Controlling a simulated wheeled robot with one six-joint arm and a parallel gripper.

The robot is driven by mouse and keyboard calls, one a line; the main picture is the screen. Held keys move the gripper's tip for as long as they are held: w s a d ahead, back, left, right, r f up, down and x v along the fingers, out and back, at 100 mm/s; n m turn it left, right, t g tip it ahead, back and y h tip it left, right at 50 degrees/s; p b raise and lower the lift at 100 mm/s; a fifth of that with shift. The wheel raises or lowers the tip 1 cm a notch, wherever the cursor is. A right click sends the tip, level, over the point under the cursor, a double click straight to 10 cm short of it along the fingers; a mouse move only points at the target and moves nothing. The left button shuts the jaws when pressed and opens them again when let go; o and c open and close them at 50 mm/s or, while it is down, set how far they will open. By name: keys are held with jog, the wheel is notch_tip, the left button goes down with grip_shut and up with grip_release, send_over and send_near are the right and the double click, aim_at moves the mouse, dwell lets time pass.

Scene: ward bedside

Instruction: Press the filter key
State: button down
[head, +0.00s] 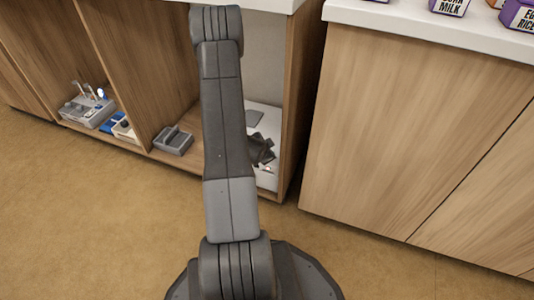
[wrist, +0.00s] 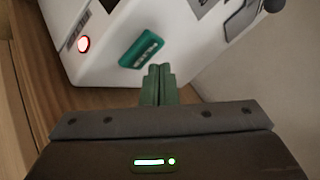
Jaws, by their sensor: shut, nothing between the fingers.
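A white machine (wrist: 180,25) fills the upper part of the wrist view. A green key (wrist: 141,49) with pale lettering, too blurred to read, is on its face. My gripper (wrist: 160,70) is shut and empty. Its fingertips are just below and right of the green key in the picture; I cannot tell whether they touch it. A red lit round button (wrist: 83,44) is to the left of the key. In the head view the white machine (head: 268,117) stands in the open cabinet bay, partly hidden by my arm, and my gripper's fingers cannot be made out.
Wooden side panels (head: 297,100) bound the bay. A grey tray (head: 173,140) lies left of my arm, and a grey caddy (head: 90,110) with small items stands in the left bay. A closed cabinet (head: 410,120) with cartons on top is at right. The floor in front is clear.

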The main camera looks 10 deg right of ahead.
jog(key=shift+f+b, duration=0.4)
jog(key=shift+b, duration=0.05)
jog(key=shift+f+b, duration=0.4)
jog(key=shift+b, duration=0.05)
dwell(0.5)
jog(key=shift+r, duration=0.15)
jog(key=shift+r+p, duration=0.5)
jog(key=shift+r, duration=0.2)
notch_tip(320, 180, up, 5)
jog(key=p, duration=0.3)
jog(key=shift+p, duration=0.3)
jog(key=shift+a, duration=0.1)
dwell(0.7)
